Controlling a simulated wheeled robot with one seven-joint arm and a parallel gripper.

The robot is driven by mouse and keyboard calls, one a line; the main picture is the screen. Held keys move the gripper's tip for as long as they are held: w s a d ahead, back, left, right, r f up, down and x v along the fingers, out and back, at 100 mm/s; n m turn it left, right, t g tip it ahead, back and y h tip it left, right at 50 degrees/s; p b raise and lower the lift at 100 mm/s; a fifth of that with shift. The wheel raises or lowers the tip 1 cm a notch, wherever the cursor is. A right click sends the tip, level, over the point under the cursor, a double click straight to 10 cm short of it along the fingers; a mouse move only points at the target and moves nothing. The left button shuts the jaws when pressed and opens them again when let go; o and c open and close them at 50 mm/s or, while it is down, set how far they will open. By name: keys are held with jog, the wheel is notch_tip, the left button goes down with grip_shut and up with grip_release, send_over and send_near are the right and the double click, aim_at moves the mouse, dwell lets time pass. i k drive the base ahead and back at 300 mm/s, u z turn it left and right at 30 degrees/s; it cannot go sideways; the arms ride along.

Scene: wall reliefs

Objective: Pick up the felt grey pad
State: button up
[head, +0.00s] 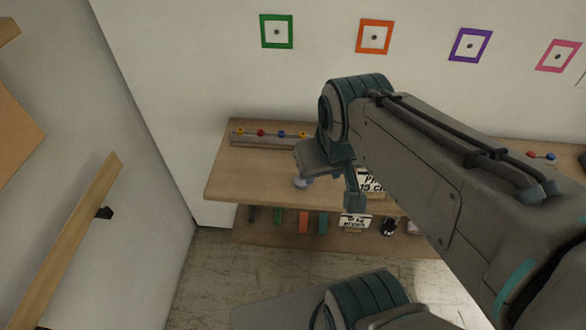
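My gripper (330,188) hangs over the front part of the wooden table (228,172), pointing down. One dark teal finger shows on its right side; the arm and hand hide much of the rest, so I cannot tell how far apart the fingers are. A small pale blue-grey shape (303,182) shows just below the hand's left side; I cannot tell whether it is a fingertip or a thing on the table. I cannot make out the felt grey pad for certain. No held thing is clearly visible.
A rail with coloured knobs (268,138) lies at the table's back left. Coloured square frames, including a green one (277,32), hang on the wall.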

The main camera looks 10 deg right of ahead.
aim_at(299, 184)
jog(key=u, duration=2.2)
jog(key=k, duration=0.75)
jog(key=z, duration=1.1)
jog(key=i, duration=0.5)
jog(key=z, duration=0.05)
